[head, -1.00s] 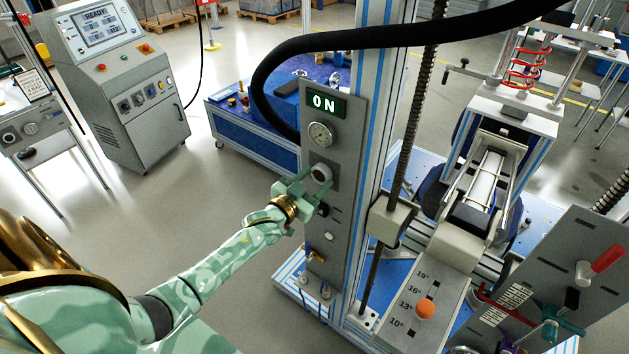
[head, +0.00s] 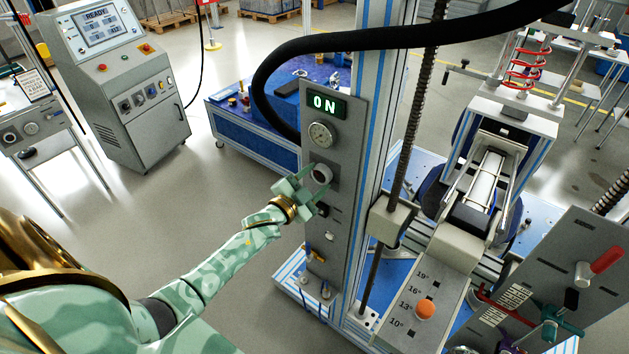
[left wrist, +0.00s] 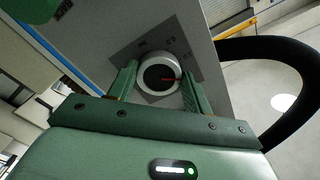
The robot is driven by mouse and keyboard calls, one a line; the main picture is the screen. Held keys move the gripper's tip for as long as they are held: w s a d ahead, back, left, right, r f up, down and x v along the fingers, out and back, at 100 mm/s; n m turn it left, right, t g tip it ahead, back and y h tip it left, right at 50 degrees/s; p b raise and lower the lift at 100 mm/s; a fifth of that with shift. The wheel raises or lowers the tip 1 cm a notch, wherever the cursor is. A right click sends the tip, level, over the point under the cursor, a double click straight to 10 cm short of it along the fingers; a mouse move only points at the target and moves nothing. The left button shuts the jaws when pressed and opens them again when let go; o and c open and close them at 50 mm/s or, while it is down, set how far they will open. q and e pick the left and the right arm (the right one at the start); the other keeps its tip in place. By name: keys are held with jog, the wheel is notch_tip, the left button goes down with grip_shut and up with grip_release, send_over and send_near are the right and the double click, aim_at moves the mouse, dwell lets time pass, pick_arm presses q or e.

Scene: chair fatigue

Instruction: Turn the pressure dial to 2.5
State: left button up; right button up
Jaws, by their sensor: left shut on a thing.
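The pressure dial is a round knob (head: 321,174) with a pale ring and a dark face, on the grey control panel (head: 347,137) below a round gauge (head: 321,135). My left gripper (head: 316,178) is at the knob with one finger on either side. In the left wrist view the knob (left wrist: 158,73) sits between the fingers of my left gripper (left wrist: 158,80), which is shut on it. A red pointer line on its face points right. My right gripper is not clearly seen in the head view.
An orange knob (head: 425,309) on an angle scale and a red-handled lever (head: 606,259) are at the right.

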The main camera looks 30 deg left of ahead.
pick_arm(q)
jog(key=m, duration=0.5)
jog(key=shift+b, duration=0.4)
jog(key=shift+m, duration=0.3)
jog(key=o, duration=1)
jog(key=shift+s, duration=0.1)
jog(key=s, duration=0.5)
jog(key=s+a, duration=0.1)
jog(key=s, duration=1)
jog(key=shift+a, duration=0.15)
